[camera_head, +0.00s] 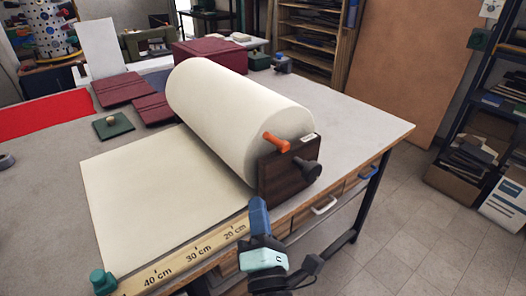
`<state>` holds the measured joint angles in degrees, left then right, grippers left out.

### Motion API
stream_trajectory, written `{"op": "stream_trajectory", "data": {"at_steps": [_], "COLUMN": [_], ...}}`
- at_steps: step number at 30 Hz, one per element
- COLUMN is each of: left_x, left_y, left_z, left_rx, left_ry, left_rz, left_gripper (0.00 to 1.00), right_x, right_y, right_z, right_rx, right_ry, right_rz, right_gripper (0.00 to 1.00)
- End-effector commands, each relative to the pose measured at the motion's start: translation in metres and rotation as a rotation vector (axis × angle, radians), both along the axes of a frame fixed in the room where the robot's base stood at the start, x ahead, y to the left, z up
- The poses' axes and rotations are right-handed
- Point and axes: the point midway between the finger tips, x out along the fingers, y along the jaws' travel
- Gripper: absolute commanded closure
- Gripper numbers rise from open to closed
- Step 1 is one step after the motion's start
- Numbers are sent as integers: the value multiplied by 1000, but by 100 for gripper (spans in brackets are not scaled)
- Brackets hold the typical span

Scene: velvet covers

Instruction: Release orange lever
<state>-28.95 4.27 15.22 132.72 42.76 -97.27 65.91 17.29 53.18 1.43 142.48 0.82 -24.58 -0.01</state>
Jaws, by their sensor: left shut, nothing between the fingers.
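The orange lever (277,142) sticks out at the near right end of a large cream roll (235,105), just above a dark wooden end bracket (286,170). A dark grey knob (308,170) sits on the same bracket below and right of the lever. My left gripper (258,203), with blue fingers and a teal body, is shut and empty. In the picture it is below the lever and apart from it, over the front edge of the table near the ruler. My right gripper is not in view.
A cream sheet (150,195) lies flat from the roll to a wooden ruler bar (190,255) along the front edge. Drawer handles (324,205) stick out below the tabletop. Table right of the roll is clear.

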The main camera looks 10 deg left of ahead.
Motion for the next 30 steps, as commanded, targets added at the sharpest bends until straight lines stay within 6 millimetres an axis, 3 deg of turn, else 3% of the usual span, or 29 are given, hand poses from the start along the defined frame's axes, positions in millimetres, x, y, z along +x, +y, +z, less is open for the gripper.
{"op": "stream_trajectory", "data": {"at_steps": [5,17,24,30], "left_x": [15,87,112,118], "left_y": [7,37,25,22], "left_z": [6,32,49,52], "left_rx": [0,1,0,2], "left_ry": [0,0,0,2], "left_rz": [4,3,-1,-1], "left_gripper": [100,100,100,100], "right_x": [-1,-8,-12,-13], "right_y": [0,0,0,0], "right_z": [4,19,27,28], "right_rx": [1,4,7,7], "right_ry": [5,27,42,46], "right_rz": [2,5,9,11], "right_gripper": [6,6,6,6]}}
